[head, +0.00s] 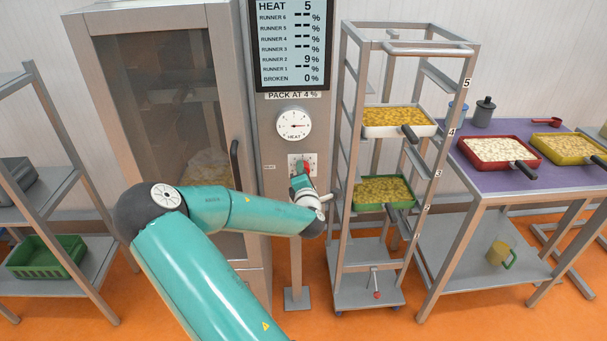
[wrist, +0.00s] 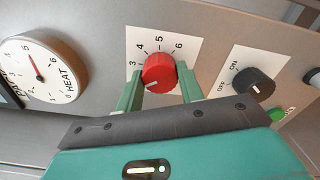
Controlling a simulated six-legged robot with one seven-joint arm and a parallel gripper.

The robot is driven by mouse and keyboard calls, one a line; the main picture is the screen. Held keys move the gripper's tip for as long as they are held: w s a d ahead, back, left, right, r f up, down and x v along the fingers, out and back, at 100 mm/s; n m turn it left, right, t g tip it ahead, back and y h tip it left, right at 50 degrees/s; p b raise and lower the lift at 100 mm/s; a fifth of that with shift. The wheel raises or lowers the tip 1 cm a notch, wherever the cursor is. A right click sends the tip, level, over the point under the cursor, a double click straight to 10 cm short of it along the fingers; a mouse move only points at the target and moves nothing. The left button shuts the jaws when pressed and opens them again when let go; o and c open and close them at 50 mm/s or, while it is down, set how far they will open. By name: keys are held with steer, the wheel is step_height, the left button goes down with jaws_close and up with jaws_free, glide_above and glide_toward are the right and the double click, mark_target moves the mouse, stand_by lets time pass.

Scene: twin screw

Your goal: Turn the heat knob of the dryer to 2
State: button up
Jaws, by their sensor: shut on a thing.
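The dryer (head: 160,60) is a tall grey cabinet with a glass door. The red heat knob (wrist: 159,74) sits on a white scale plate (wrist: 190,52) on its panel, with 3 to 6 readable. A pale mark on the knob points down-left, below the 3; the number there is hidden. My gripper (wrist: 160,92) is shut on the knob, one finger on each side. In the head view the knob (head: 304,167) shows just above my gripper. The display (head: 292,45) reads HEAT 5. The heat gauge (wrist: 42,66) has its needle near 5.
A black ON/OFF switch (wrist: 254,84) and a green button (wrist: 277,115) lie right of the knob. A rack (head: 345,150) with filled trays stands close on the right, beside a purple-topped table (head: 550,180). A shelf (head: 90,225) stands left.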

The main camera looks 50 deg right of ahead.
steer(key=shift+n, duration=0.6)
steer(key=shift+d+r, duration=0.1)
steer(key=o, duration=1)
steer(key=shift+s+a, duration=0.1)
steer(key=shift+a, duration=0.1)
